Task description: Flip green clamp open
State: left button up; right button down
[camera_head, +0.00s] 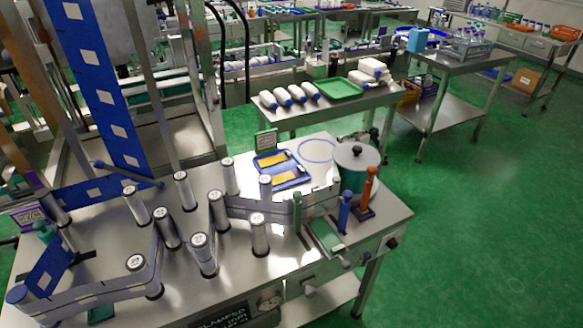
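A green upright handle (297,211) stands at the right part of the steel machine table, beside the end of the roller path. A flat green plate (327,236) lies just to its right, tilted in the picture. I cannot tell for sure which of these belongs to the green clamp, or whether the clamp is open. Another small green part (45,231) sits at the table's far left. Neither of my grippers shows in the head view.
A blue handle (345,211) and an orange handle (369,187) stand close right of the green plate. A lidded drum (356,160) is behind them. Several steel rollers (219,211) carry a strip across the table (190,280). Green floor (480,210) is free at right.

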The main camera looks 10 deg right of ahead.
aim_at(297, 205)
jog(key=l+u, duration=0.1)
jog(key=u, duration=0.35)
jog(key=l+u, duration=0.1)
jog(key=u, duration=0.4)
jog(key=l+u, duration=0.15)
jog(key=u, duration=0.3)
jog(key=k+l+u, duration=0.3)
jog(key=l, duration=0.35)
jog(key=k+l+u, duration=0.3)
jog(key=l, duration=0.25)
jog(key=k+l+u, duration=0.3)
jog(key=k+l, duration=0.1)
jog(key=l, duration=0.15)
